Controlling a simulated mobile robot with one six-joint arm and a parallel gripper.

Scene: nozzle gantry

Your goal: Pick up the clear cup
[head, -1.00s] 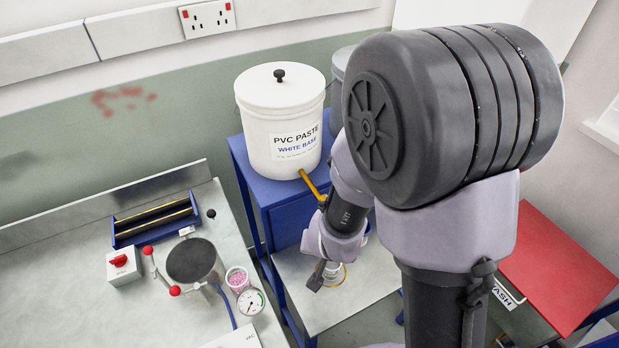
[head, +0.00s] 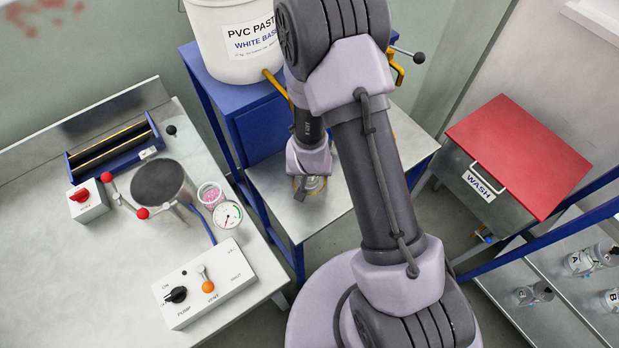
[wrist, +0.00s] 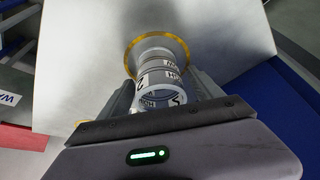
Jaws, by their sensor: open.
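The clear cup (wrist: 158,75) stands on a yellow ring (wrist: 178,45) marked on the steel shelf. It has black and white lettering on its side. My gripper (wrist: 165,90) is open, with one finger on each side of the cup in the wrist view. I cannot tell whether the fingers touch it. In the head view the cup (head: 314,184) shows small beside my gripper (head: 304,190), partly hidden by my arm. The cup's near side is partly hidden by my gripper's body in the wrist view.
A white PVC paste bucket (head: 236,40) stands on a blue stand (head: 262,128) behind the shelf. A steel bench (head: 60,255) at left holds a dark pot (head: 160,182), a pink-filled cup (head: 210,194) and a gauge (head: 228,214). A red-lidded wash tank (head: 520,155) stands at right.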

